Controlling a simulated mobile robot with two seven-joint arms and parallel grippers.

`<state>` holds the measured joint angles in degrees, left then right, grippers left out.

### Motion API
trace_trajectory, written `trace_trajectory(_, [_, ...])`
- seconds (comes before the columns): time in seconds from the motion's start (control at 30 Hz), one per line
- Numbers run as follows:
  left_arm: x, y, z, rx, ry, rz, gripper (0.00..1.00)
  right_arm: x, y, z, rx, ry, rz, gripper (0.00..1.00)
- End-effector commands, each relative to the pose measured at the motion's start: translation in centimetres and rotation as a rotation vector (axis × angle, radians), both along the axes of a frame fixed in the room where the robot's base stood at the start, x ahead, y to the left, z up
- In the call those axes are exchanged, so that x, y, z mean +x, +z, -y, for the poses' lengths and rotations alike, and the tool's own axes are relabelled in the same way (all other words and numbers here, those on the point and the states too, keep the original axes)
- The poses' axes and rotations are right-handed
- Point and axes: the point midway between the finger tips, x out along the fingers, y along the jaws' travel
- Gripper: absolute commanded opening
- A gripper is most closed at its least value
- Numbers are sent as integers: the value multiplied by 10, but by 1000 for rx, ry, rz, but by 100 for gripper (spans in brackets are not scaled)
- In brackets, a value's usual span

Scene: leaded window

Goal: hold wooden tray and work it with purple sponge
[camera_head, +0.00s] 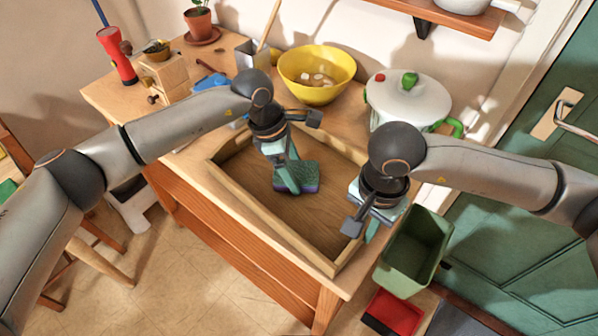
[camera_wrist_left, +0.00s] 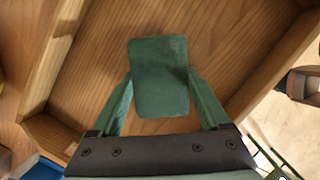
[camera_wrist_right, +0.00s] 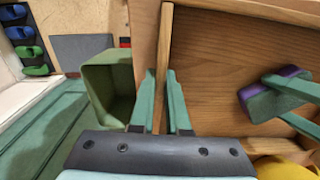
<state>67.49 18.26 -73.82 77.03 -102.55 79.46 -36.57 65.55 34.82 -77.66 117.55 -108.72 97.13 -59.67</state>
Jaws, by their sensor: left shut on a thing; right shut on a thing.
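The wooden tray (camera_head: 232,183) lies on the wooden bench, and its floor and rims show in all three views. My left gripper (camera_head: 290,185) is shut on the purple sponge (camera_head: 308,178), which has a dark green face and a purple layer. The sponge is at the tray's floor inside the rims; I cannot tell whether it presses on the wood. In the left wrist view the sponge (camera_wrist_left: 160,75) sits between the two fingers. My right gripper (camera_wrist_right: 162,100) is shut on the tray's rim (camera_wrist_right: 163,60) at the tray's right side, one finger on each face of the rim.
A yellow bowl (camera_head: 317,75) and a white lidded pot (camera_head: 408,98) stand behind the tray. A green bin (camera_head: 415,250) and a red dustpan-like item (camera_head: 393,313) are right of the bench.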

Motion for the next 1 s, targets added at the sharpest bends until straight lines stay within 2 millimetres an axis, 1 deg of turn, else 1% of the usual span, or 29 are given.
trace_trajectory(0.3, [18,-1,-20,0,4,1,35,0,0,0,-1,-1,1,0])
trace_trajectory(0.57, [24,-2,-28,1,4,1,35,0,0,0,-1,-1,0,0])
trace_trajectory(0.8, [38,-1,-44,3,6,0,35,0,0,0,-1,0,0,0])
trace_trajectory(1.0, [44,-1,-52,2,3,0,35,0,0,1,-1,0,0,0])
